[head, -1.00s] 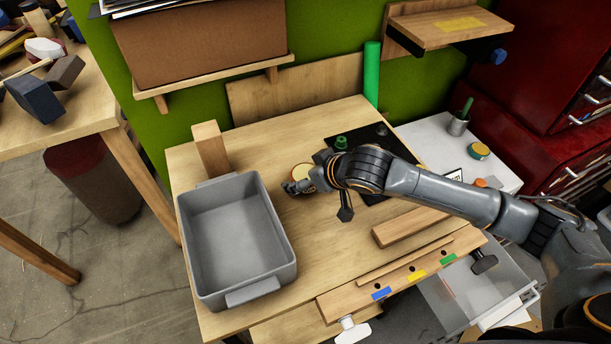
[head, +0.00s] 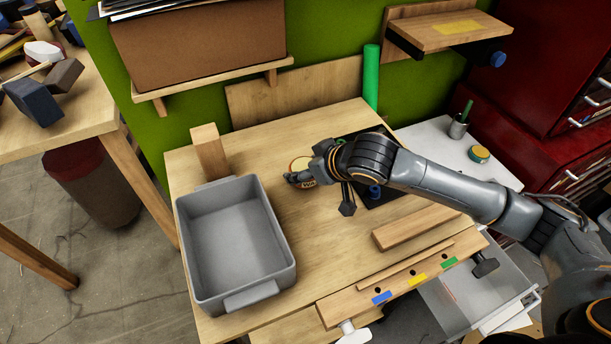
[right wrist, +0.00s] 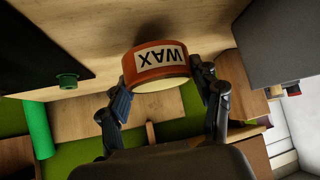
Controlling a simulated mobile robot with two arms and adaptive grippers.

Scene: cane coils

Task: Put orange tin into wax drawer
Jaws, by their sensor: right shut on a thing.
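The orange tin (right wrist: 158,74) carries a white WAX label, upside down in the right wrist view. In the head view its pale top (head: 299,164) shows over the workbench. My right gripper (right wrist: 163,88) is shut on the tin, one finger on each side; it also shows in the head view (head: 308,176). I cannot tell whether the tin touches the bench. An open, see-through drawer (head: 487,289) sticks out below the bench's front right; no wax label on it is readable. My left gripper is not in view.
A grey bin (head: 235,235) stands on the left of the workbench (head: 330,235). A wooden block (head: 415,228) and a strip with coloured marks (head: 395,287) lie near the front edge. A dark mat (head: 385,196) lies under my right arm. A white side table (head: 440,137) stands behind.

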